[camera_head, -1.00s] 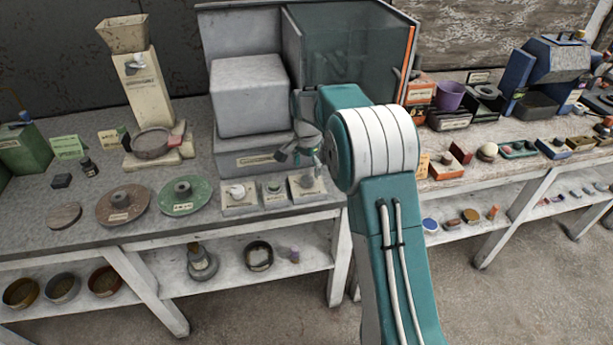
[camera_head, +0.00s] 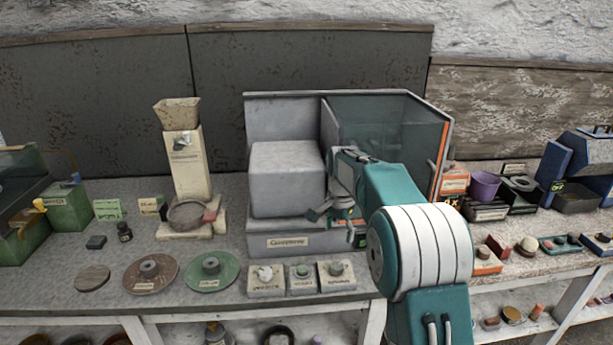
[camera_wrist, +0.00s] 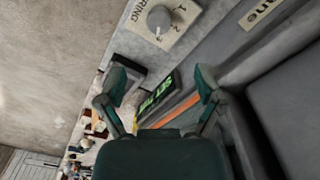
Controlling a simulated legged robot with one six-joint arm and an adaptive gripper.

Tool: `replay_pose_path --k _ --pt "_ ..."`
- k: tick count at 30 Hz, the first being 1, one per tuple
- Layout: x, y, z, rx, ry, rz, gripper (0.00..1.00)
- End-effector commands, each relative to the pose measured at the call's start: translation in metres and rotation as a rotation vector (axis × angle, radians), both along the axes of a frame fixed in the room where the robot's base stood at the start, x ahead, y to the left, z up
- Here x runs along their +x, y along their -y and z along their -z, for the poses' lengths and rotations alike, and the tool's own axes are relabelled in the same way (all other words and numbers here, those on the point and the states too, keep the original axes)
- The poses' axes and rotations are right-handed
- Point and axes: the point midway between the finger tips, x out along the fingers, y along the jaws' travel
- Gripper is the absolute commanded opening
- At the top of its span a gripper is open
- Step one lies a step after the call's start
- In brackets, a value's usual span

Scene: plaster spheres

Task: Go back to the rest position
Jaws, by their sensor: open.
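My gripper (camera_head: 322,212) shows small in the head view, in front of the grey machine (camera_head: 286,180), at the end of my teal and white arm. In the wrist view its two dark green fingers stand wide apart (camera_wrist: 162,88), with nothing between them that they hold. Beyond them lie the bench edge, a dark display with green lettering (camera_wrist: 158,98) and a knob plate (camera_wrist: 160,20). I cannot tell the exact gap between the gripper and the machine.
A glass-fronted cabinet (camera_head: 385,130) stands close behind my arm. Three control boxes (camera_head: 302,280) sit below the gripper at the bench's front. Green (camera_head: 211,268) and brown (camera_head: 150,272) discs lie to the left. A purple cup (camera_head: 484,185) and small parts stand at right.

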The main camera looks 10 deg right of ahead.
Motion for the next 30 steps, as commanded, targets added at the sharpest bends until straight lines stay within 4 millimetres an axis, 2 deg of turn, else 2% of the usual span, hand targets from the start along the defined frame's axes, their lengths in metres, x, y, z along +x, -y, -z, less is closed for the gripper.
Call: replay_pose_path --k 5,9,15,23,30 --pt "-0.032 0.000 -0.041 -0.002 0.057 -0.091 0.86" --pt "-0.070 0.001 -0.072 -0.011 0.110 -0.193 0.86" --pt "-0.128 0.001 -0.104 -0.033 0.183 -0.337 0.86" --pt "-0.209 0.002 -0.123 -0.076 0.277 -0.523 0.86" --pt "-0.283 0.002 -0.118 -0.133 0.358 -0.691 0.86"
